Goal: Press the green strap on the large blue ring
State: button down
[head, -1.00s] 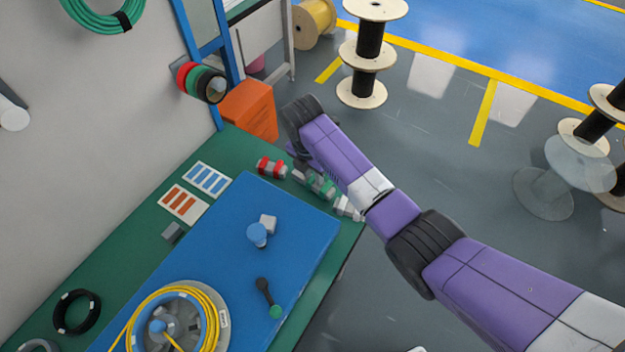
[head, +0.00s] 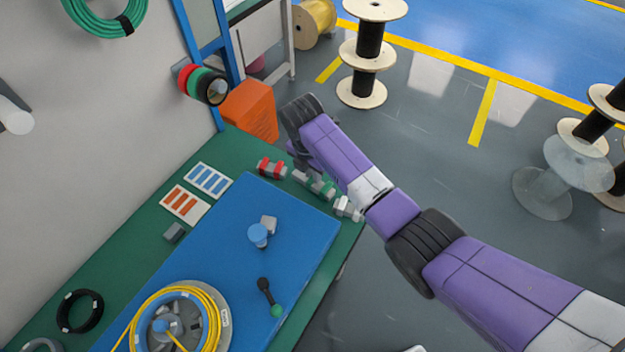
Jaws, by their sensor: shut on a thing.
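The large blue ring (head: 139,337) lies on the blue mat at the lower left, with a yellow cable coil (head: 217,318) around it and a grey hub inside. A green piece with grey parts (head: 318,185) sits in a row at the bench's far right edge. I cannot tell whether it is the green strap itself. My gripper (head: 299,160) is just beyond this row, mostly hidden behind my purple arm. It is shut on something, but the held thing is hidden.
A red piece (head: 271,167) and a white piece (head: 346,209) flank the green one. A blue-topped post (head: 258,235) and a dark tool with a green end (head: 267,293) are on the blue mat (head: 212,258). A black coil (head: 80,312) lies at left.

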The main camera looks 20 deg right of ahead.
notch_tip(320, 180, up, 7)
jog(key=p, duration=0.6)
jog(key=shift+r+p, duration=0.2)
jog(key=shift+p, duration=0.15)
